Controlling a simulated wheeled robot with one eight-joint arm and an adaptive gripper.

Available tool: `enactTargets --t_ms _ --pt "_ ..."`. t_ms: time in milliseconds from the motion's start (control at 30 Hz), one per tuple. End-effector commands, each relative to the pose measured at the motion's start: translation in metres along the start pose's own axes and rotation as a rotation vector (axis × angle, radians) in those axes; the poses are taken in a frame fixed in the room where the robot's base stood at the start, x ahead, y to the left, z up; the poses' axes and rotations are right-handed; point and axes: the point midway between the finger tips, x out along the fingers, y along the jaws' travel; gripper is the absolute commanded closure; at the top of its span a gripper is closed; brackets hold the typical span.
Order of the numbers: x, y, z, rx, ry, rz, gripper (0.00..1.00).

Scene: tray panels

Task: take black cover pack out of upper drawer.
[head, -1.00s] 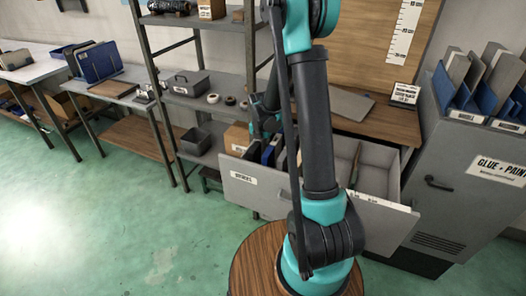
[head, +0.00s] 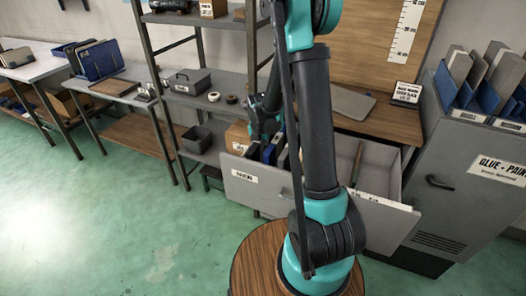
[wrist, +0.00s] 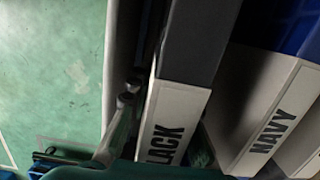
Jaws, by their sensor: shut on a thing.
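The black cover pack (wrist: 190,45) is a dark slab with a white end label, of which "LACK" shows in the wrist view. It stands on edge in the open upper drawer (head: 238,184), close along the drawer wall. My gripper (head: 260,140) reaches down into the drawer's left part in the head view. It is shut on the black cover pack; one grey finger (wrist: 122,112) shows along the pack's left side. The other finger is hidden. The navy pack (wrist: 260,110) stands to its right in the wrist view, with a gap between their labels.
Blue packs (head: 270,153) stand beside my gripper in the drawer. The drawer's right part holds a long thin item (head: 356,165). A metal shelf rack (head: 195,88) stands close on the left. A grey cabinet (head: 450,190) stands on the right. The green floor (head: 130,235) at left is clear.

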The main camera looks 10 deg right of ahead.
Motion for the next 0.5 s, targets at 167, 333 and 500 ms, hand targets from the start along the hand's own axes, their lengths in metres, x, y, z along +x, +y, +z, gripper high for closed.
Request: enactTargets --t_ms 167,333,500 --pt "-0.001 0.000 -0.007 -0.001 0.000 0.000 1.00" --pt "-0.003 0.000 -0.013 -0.001 0.000 0.000 1.00" --pt "-0.004 0.000 -0.019 -0.001 0.000 0.000 1.00"
